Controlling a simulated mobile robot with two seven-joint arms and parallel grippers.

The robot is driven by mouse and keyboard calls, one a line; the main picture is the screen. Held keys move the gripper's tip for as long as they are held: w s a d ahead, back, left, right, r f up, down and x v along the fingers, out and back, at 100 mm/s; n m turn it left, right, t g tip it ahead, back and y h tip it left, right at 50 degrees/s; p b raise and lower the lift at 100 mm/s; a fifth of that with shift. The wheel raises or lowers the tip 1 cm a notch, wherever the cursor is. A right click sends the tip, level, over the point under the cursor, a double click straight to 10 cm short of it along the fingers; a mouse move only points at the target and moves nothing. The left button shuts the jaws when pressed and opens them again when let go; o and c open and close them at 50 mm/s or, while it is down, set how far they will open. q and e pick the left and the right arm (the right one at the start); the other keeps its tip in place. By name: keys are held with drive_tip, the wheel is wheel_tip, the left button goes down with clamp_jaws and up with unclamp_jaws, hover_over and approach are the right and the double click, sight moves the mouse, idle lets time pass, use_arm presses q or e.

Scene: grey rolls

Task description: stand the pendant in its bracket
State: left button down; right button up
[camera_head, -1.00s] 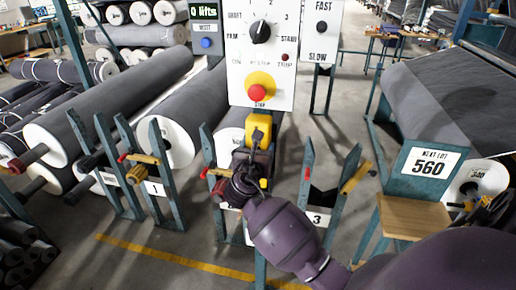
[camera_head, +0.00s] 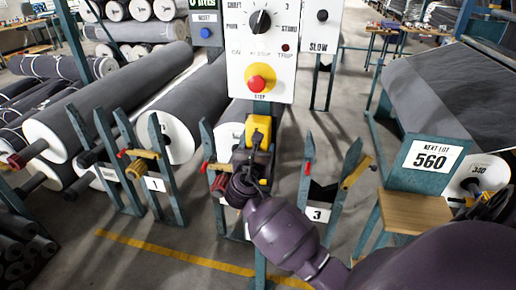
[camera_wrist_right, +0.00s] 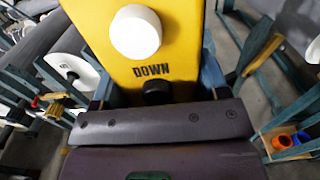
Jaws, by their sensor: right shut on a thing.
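The yellow pendant (camera_head: 258,128) is upright below the control panel in the head view. It fills the upper middle of the right wrist view (camera_wrist_right: 178,75), with a white round button above the word DOWN and a black knob below. My right gripper (camera_head: 254,160) is shut on the pendant's lower part; its dark jaw lies across the pendant in the wrist view. I cannot make out the bracket clearly, nor whether the pendant touches it. My left gripper is not in view.
The white control panel (camera_head: 288,72) with its red STOP button is just above the pendant. Blue-green roll stands (camera_head: 207,150) flank my right arm. Large grey rolls (camera_head: 110,100) lie at left. A stand with a NEXT LOT 560 sign (camera_head: 431,160) and wooden shelf is at right.

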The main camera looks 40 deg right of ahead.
drive_tip(key=shift+r, duration=0.1)
drive_tip(key=o, duration=1.4)
drive_tip(key=shift+c, duration=0.2)
drive_tip(key=b+v, duration=0.1)
drive_tip(key=v, duration=1)
drive_tip(key=shift+d, duration=0.1)
